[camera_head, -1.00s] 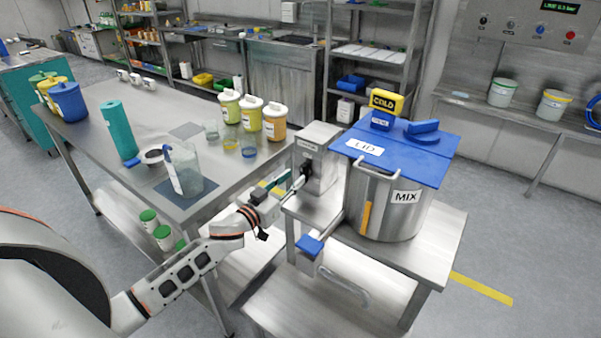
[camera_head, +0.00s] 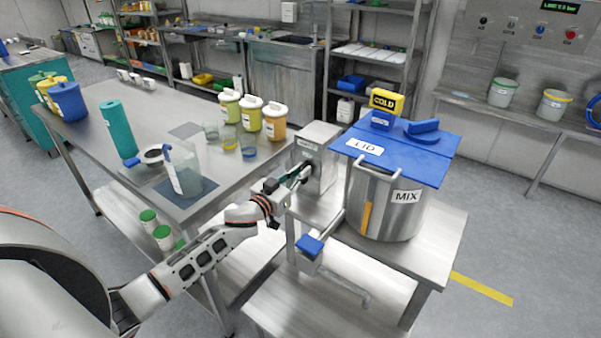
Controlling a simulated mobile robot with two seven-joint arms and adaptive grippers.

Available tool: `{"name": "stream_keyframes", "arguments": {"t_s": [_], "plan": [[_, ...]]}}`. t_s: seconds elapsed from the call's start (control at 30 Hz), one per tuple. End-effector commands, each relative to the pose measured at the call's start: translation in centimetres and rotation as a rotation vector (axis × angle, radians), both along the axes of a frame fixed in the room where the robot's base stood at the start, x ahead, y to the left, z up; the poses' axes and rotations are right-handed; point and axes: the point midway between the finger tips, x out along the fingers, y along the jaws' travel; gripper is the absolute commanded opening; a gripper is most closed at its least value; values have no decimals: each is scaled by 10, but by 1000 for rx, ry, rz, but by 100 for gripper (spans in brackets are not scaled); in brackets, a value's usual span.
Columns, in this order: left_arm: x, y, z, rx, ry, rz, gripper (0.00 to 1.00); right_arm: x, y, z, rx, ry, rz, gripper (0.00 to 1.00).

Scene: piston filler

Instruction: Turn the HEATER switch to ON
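A steel box (camera_head: 321,154) stands left of the mixing pot, with a small label (camera_head: 308,146) on its front that is too small to read surely. A dark switch knob (camera_head: 307,168) on the box's front, below the label, is partly covered by my gripper. My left gripper (camera_head: 298,176) is at the box's front, its fingertips at the knob. I cannot tell whether the fingers are closed on the knob, or which way the knob points. My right gripper is not in view.
The steel pot (camera_head: 385,205) marked MIX, with a blue lid (camera_head: 430,160), stands right of the box. A blue-ended valve handle (camera_head: 310,247) sticks out in front below. A steel table (camera_head: 215,165) with a beaker (camera_head: 185,172) and several jars is to the left.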

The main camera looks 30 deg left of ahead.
Motion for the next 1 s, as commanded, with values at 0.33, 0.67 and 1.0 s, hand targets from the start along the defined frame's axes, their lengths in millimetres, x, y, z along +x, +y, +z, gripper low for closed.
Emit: {"name": "stream_keyframes", "arguments": {"t_s": [0.33, 0.67, 1.0], "plan": [[0, -1, 0, 70, -10, 0, 0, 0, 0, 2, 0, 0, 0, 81], [-1, -6, -1, 322, -45, 0, 0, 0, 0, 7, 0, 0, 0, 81], [-2, -11, -4, 643, -89, 0, 0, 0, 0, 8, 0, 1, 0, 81]]}}
